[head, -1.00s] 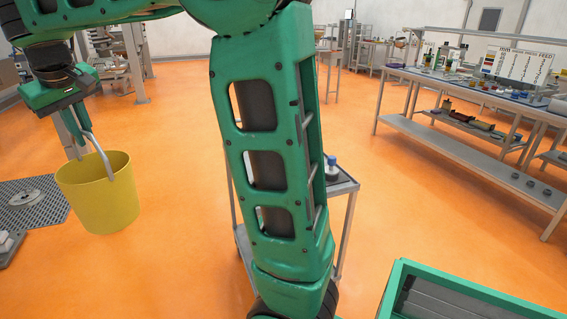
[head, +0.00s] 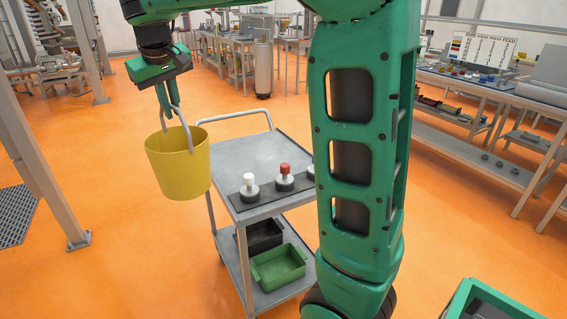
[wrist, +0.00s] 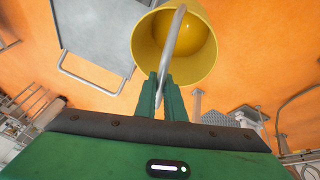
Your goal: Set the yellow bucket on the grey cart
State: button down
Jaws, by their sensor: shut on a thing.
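The yellow bucket (head: 180,165) hangs upright by its grey handle from my gripper (head: 165,105) in the head view. My gripper is shut on the handle. The bucket is in the air at the left of the grey cart (head: 262,155), near its left edge in the picture. In the wrist view, the bucket (wrist: 174,50) and its handle show beyond my fingers (wrist: 168,92), and the inside looks empty. The cart (wrist: 105,35) is at the upper left there. The far part of the cart's top is bare; my arm hides its right side.
A dark strip on the cart's near top holds a white-capped piece (head: 249,187), a red-capped piece (head: 285,178) and one partly hidden. A green bin (head: 279,267) and a black bin (head: 263,236) sit on the lower shelf. A post (head: 45,170) stands at left.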

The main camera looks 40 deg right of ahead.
aim_at(253, 152)
jog(key=z, duration=0.55)
jog(key=i, duration=1)
jog(key=u, duration=0.05)
